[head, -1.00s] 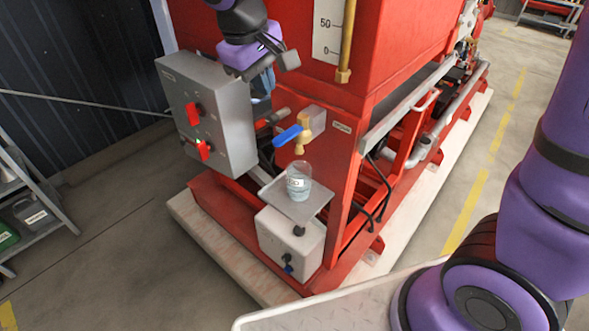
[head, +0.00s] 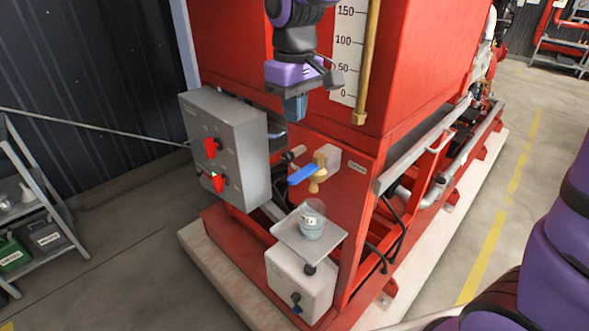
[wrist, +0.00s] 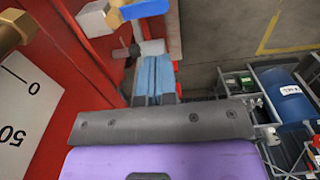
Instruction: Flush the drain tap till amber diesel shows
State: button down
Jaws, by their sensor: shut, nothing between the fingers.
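The drain tap has a brass body (head: 319,176) and a blue lever (head: 301,175) that slants left across the front of the red tank base. Below it, a clear cup (head: 312,222) with pale blue-grey liquid stands upright on a small grey tray (head: 289,237). No amber shows in it. My gripper (head: 294,112) is above and slightly left of the tap, apart from it, with its blue fingers pointing down, closed and empty. In the wrist view the shut fingers (wrist: 155,68) show, with part of the blue lever (wrist: 145,9) beyond them. The cup cannot be made out there.
A grey control box (head: 225,140) with red switches is left of the tap. A brass-edged level gauge (head: 347,60) is right of my gripper. A white box (head: 300,284) sits under the tray. Shelving (head: 35,215) stands far left, with open floor between.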

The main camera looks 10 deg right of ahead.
aim_at(294, 178)
jog(key=shift+f, duration=0.1)
notch_tip(294, 178, down, 14)
jog(key=shift+r, duration=0.1)
dwell(0.5)
